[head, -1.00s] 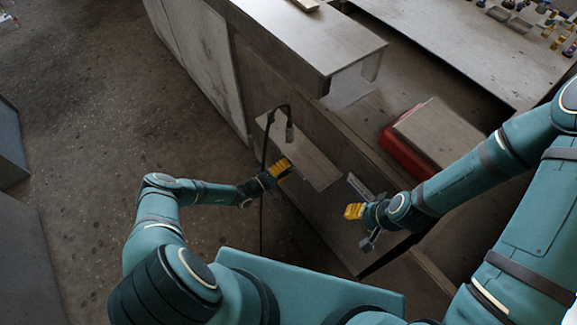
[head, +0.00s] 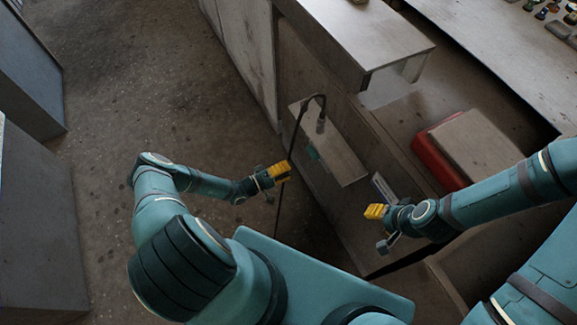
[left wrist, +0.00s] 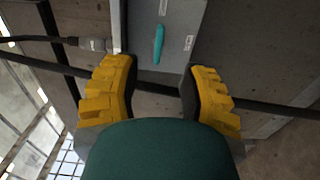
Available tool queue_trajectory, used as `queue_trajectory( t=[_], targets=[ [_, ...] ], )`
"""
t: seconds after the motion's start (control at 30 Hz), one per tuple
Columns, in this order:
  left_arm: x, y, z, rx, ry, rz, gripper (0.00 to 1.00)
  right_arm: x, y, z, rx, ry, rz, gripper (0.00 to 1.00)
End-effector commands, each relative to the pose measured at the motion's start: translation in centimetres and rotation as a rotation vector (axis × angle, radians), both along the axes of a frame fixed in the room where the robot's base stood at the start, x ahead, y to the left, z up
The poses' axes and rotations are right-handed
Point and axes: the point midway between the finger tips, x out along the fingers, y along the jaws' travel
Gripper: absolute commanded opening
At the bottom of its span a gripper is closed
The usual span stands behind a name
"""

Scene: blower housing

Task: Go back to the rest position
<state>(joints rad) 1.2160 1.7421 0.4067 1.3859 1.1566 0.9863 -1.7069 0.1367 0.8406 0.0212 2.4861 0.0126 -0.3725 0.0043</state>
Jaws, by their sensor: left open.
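My left gripper (head: 280,171) is in the middle of the head view, with yellow finger pads, over the floor beside the workbench. A black cable passes behind the fingers. My right gripper (head: 375,211) shows yellow pads in the head view, near the front of the bench. Its fingers are too small and too turned to tell whether they are apart.
A red case (head: 437,160) lies on the right. A grey cabinet (head: 30,230) stands at far left. Floor (head: 150,80) between is clear.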

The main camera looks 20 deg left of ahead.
Motion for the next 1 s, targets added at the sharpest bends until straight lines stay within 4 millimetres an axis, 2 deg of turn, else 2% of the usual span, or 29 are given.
queue_trajectory(
  t=[0.3, 0.37, 0.47, 0.6, 0.7, 0.87, 1.0],
  targets=[
    [0.0, -0.3, 0.0, 0.0, 0.005, -0.011, 0.42, 0.0, 0.0, 0.0, 0.0, 0.0, 0.0, 0.47],
    [-0.1, -1.1, 0.2, 0.0, 0.024, -0.051, 0.42, 0.0, 0.0, -0.1, 0.0, 0.0, 0.0, 0.47],
    [-0.7, -4.4, 0.9, 0.013, 0.106, -0.209, 0.42, 0.0, 0.0, -0.5, 0.0, 0.001, 0.0, 0.47],
    [-4.1, -10.3, 2.0, 0.126, 0.331, -0.536, 0.42, -0.1, 0.1, -1.3, 0.0, 0.004, 0.003, 0.47],
    [-7.5, -12.5, 2.7, 0.286, 0.503, -0.713, 0.42, -0.2, 0.1, -1.9, 0.0, 0.006, 0.004, 0.47],
    [-11.3, -12.7, 4.5, 0.615, 0.686, -0.823, 0.42, -0.4, 0.1, -2.8, -0.001, 0.01, 0.006, 0.47],
    [-12.5, -11.8, 7.3, 0.887, 0.719, -0.773, 0.42, -0.5, 0.2, -3.5, -0.001, 0.012, 0.008, 0.47]
  ],
)
